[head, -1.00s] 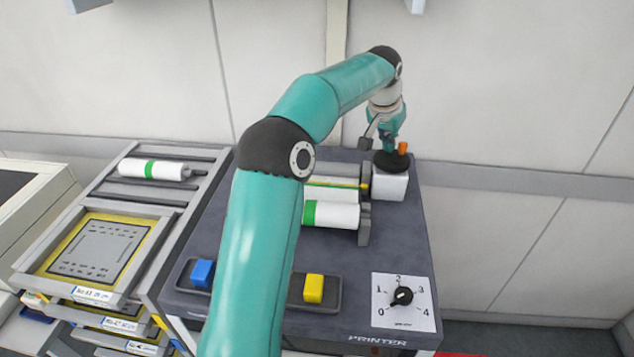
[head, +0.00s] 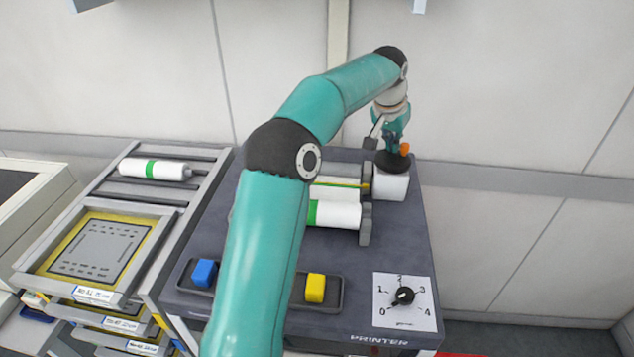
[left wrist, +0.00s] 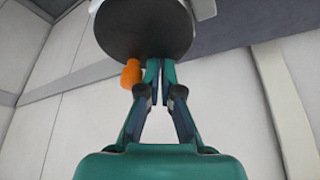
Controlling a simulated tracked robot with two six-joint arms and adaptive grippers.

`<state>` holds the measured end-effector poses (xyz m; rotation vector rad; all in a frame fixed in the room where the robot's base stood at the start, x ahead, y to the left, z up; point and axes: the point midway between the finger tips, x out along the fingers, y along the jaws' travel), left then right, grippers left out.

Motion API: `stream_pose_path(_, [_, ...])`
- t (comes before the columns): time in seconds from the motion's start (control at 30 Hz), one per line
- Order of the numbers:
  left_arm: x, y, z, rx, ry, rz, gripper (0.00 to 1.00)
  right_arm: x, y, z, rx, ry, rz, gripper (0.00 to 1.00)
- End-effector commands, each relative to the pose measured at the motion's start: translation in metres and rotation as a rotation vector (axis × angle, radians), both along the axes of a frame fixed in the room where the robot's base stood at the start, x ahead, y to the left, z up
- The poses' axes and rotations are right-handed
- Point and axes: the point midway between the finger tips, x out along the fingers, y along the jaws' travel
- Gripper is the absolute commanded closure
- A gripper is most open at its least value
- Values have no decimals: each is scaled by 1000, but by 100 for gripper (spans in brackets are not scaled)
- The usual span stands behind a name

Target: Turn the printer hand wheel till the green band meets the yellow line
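The hand wheel (head: 391,161) is a dark disc with an orange knob (head: 404,149), on a white block at the printer's back right. My left gripper (head: 390,146) is at the wheel, beside the knob. In the left wrist view its fingertips (left wrist: 160,66) are together at the dark disc (left wrist: 145,30), just right of the orange knob (left wrist: 131,74); whether they touch it is unclear. The white roller (head: 338,215) has a green band (head: 312,213) near its visible left end. My right gripper is out of view.
A rack at the left holds another green-banded roller (head: 155,169) and a yellow-framed screen (head: 95,248). A wall stands behind.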

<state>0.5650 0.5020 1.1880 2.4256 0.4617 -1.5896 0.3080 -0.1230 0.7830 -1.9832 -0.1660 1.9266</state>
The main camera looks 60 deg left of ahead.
Motion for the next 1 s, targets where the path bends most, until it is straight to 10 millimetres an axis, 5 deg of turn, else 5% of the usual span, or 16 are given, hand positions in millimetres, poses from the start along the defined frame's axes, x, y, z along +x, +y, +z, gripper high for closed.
stream_pose_path(0.03, [0,-5,-10,-14,18,-6,100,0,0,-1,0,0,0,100])
stream_pose_path(1.0, [1,-7,-10,-15,20,-5,100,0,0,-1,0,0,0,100])
